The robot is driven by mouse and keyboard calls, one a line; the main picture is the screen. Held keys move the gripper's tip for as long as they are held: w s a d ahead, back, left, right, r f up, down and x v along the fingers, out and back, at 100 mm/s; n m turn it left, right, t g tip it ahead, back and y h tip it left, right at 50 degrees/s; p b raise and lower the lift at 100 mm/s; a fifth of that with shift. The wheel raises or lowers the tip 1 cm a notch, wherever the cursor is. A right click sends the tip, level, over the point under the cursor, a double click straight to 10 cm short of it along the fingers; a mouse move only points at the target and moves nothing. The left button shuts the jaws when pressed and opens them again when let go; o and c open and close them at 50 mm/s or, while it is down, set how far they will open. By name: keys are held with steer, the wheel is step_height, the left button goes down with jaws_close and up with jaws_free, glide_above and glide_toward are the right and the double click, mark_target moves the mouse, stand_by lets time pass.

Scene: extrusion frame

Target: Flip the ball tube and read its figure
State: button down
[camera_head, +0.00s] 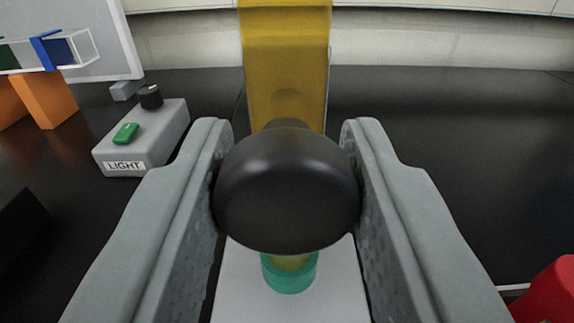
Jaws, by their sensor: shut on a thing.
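My gripper (286,190) is shut on a round black knob (286,195), with one grey finger against each side. The ball tube (287,60) appears as a tall upright yellow body behind the knob, running out of the top of the view. A faint round shape shows in its yellow part just above the knob. Below the knob, a teal green ring (289,273) surrounds a yellowish lower end. A pale plate (245,290) lies under it. The knob hides the middle of the tube, and I cannot read any figure on it.
A grey box (143,140) labelled LIGHT, with a green switch and black knob, stands at left. Beyond it are a clear bar (80,50) on orange supports (45,98) and a pale panel (120,30). A red object (550,292) is at lower right. The dark right-hand surface is mostly clear.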

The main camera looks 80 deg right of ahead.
steer(key=shift+f, duration=0.15)
steer(key=c, duration=1.1)
jaws_free()
steer(key=shift+o, duration=0.2)
steer(key=s+a, duration=0.1)
steer(key=a, duration=1.6)
steer(key=shift+s+a, duration=0.15)
steer(key=shift+a, duration=0.1)
steer(key=shift+s, duration=0.1)
steer(key=s+a+f+n+t+y, duration=0.5)
steer(key=s+a+n+t+y, duration=0.3)
steer(key=s+a+n+y, duration=0.4)
steer(key=s+a+r+n+t+y, duration=0.2)
steer(key=s+a+r+t+y, duration=0.1)
steer(key=s, duration=0.3)
steer(key=s+a+r+n+t+y, duration=0.3)
steer(key=s+a+r+t, duration=0.2)
steer(key=s+a, duration=0.1)
steer(key=shift+s+a+r, duration=0.15)
steer(key=shift+s+a, duration=0.05)
steer(key=shift+s, duration=0.45)
